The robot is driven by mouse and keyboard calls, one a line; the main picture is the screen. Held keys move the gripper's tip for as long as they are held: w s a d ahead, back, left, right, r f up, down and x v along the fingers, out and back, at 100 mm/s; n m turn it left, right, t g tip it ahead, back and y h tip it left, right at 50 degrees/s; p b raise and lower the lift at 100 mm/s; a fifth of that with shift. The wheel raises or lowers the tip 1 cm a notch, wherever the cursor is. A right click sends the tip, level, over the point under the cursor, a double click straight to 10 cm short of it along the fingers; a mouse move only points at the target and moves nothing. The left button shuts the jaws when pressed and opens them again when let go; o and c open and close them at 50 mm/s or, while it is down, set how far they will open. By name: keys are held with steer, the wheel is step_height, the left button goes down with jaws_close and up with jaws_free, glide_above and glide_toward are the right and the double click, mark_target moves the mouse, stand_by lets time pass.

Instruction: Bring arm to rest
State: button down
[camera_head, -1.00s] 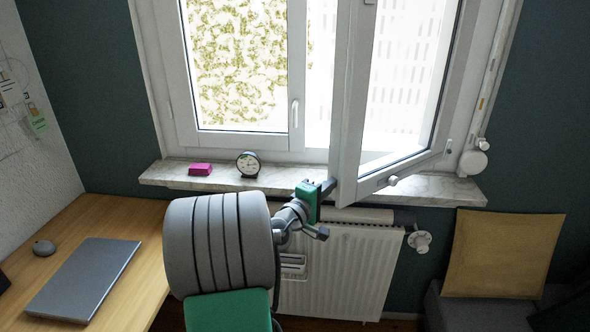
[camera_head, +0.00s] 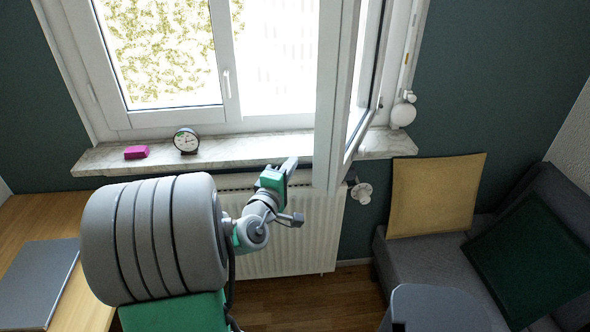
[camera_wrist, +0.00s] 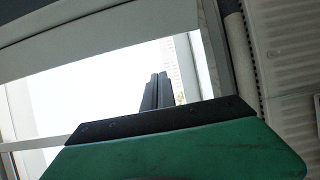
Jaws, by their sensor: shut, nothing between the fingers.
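My arm reaches forward from the lower left in the head view toward the window. My gripper (camera_head: 290,165) is at its end, just in front of the marble sill and left of the open window sash (camera_head: 335,100). In the wrist view my gripper (camera_wrist: 157,90) shows two dark fingers close together against the bright window, with nothing between them. The sash stands swung inward; whether my gripper touches it cannot be told.
A pink box (camera_head: 136,152) and a black clock (camera_head: 186,140) stand on the sill (camera_head: 240,152). A radiator (camera_head: 290,230) is below. A wooden desk (camera_head: 80,295) with a laptop (camera_head: 38,280) is left. A sofa (camera_head: 430,260) with a yellow cushion (camera_head: 436,195) and a dark green cushion (camera_head: 530,260) is right.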

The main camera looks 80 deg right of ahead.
steer(key=b+v, duration=0.2)
steer(key=v, duration=0.8)
steer(key=s+a+f+m+g+y, duration=0.1)
steer(key=s+a+f+m+y, duration=0.2)
steer(key=f+m+y, duration=0.65)
steer(key=w+a+f+t+y, duration=0.25)
steer(key=w+a+f, duration=0.35)
steer(key=a+f, duration=0.5)
steer(key=w+a+r+n+t+y, duration=0.2)
steer(key=w+a+r+n, duration=0.15)
steer(key=w+a, duration=0.6)
steer(key=w+a+r+n+t+y, duration=0.2)
steer(key=w+a+r+n+y, duration=0.15)
steer(key=w+a, duration=0.65)
steer(key=w+a+r+n+t, duration=0.1)
steer(key=w+a+r+n, duration=0.2)
steer(key=a, duration=0.6)
steer(key=shift+w+a+n, duration=0.25)
steer(key=shift+w+n, duration=0.55)
steer(key=shift+n, duration=0.35)
